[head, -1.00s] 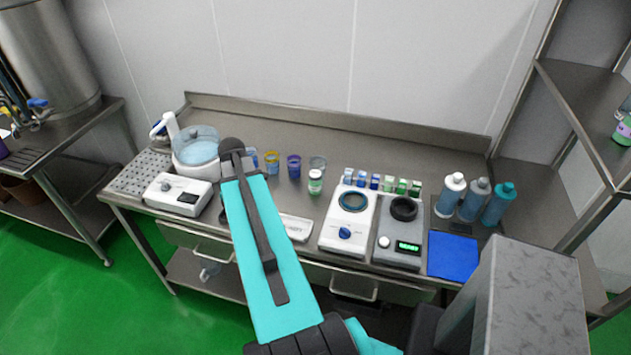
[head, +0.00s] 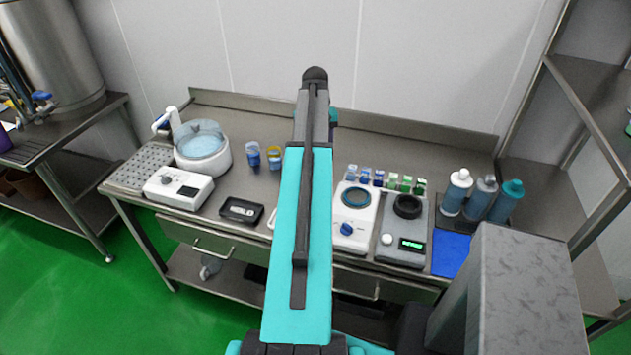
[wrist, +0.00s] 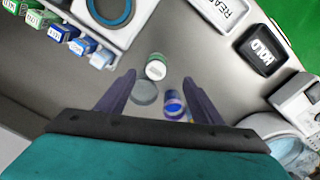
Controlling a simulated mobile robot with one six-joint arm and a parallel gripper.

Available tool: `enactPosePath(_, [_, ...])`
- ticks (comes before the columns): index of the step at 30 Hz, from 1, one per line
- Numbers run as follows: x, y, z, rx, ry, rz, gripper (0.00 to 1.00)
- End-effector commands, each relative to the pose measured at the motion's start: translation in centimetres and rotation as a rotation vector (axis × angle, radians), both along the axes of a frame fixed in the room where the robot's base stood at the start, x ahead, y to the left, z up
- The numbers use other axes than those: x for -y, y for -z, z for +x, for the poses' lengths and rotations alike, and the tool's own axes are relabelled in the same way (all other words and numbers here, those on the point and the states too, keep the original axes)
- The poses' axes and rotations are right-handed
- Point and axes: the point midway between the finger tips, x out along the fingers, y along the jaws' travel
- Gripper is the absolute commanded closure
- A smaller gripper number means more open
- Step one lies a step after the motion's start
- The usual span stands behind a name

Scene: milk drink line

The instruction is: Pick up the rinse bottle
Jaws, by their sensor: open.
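Three squeeze bottles stand together at the right of the steel table in the head view: one with a white cap (head: 455,194), one with a grey cap (head: 481,198) and one with a teal cap (head: 507,202). I cannot read which is the rinse bottle. None shows in the wrist view. My gripper (wrist: 159,80) is open and empty in the wrist view, above the table and well left of the bottles. In the head view my arm hides it. A small green-labelled jar (wrist: 156,67), a grey disc (wrist: 145,92) and a blue cup (wrist: 174,104) appear between or near the fingers.
A white device with a ring (head: 355,209) and a grey scale (head: 404,232) stand left of the bottles, with several small vials behind. A blue mat (head: 451,253) lies in front of the bottles. A water bath (head: 202,148) stands at the left. A shelf rack (head: 590,120) borders the right.

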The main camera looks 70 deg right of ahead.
Motion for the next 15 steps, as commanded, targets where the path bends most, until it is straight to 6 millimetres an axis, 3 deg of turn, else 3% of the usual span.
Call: enactPosePath(15, [0.97, -0.07, -1.21, 0.002, 0.031, -0.005, 0.40])
